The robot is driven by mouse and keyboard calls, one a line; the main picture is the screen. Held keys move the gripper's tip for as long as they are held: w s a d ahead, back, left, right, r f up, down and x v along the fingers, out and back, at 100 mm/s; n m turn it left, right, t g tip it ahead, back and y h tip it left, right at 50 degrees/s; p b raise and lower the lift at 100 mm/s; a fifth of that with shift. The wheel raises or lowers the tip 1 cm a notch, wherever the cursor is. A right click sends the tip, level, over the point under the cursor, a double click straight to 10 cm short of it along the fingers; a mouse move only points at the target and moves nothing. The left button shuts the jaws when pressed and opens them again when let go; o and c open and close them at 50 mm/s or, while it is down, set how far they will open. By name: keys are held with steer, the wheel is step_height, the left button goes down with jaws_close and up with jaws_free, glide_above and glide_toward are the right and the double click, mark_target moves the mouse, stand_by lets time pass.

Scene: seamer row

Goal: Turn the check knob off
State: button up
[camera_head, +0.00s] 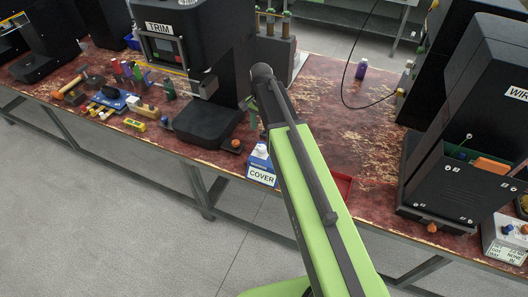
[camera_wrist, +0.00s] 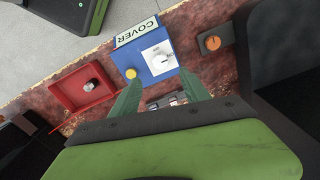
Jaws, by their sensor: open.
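No label reading "check" is legible in either view. In the wrist view a blue box (camera_wrist: 147,72) labelled COVER carries a white knob (camera_wrist: 161,59) on a pale plate and a yellow button (camera_wrist: 130,73). The knob's setting is too small to read. The blue box (camera_head: 260,170) also stands at the bench's front edge in the head view. My gripper (camera_wrist: 160,92) is open and empty, its two green fingers pointing toward the blue box, one on each side of its near edge. I cannot tell any contact. In the head view my arm hides most of the gripper.
A red tray (camera_wrist: 69,99) holding a small metal-topped part lies left of the box. A dark block with an orange knob (camera_wrist: 212,43) is to the right. The TRIM machine (camera_head: 205,122) and a tall dark machine (camera_head: 470,90) flank the worn red bench.

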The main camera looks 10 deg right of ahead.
mark_target(262, 147)
step_height(262, 147, down, 10)
steer(key=b, duration=0.8)
steer(key=shift+f+b, duration=0.15)
steer(key=shift+b, duration=0.2)
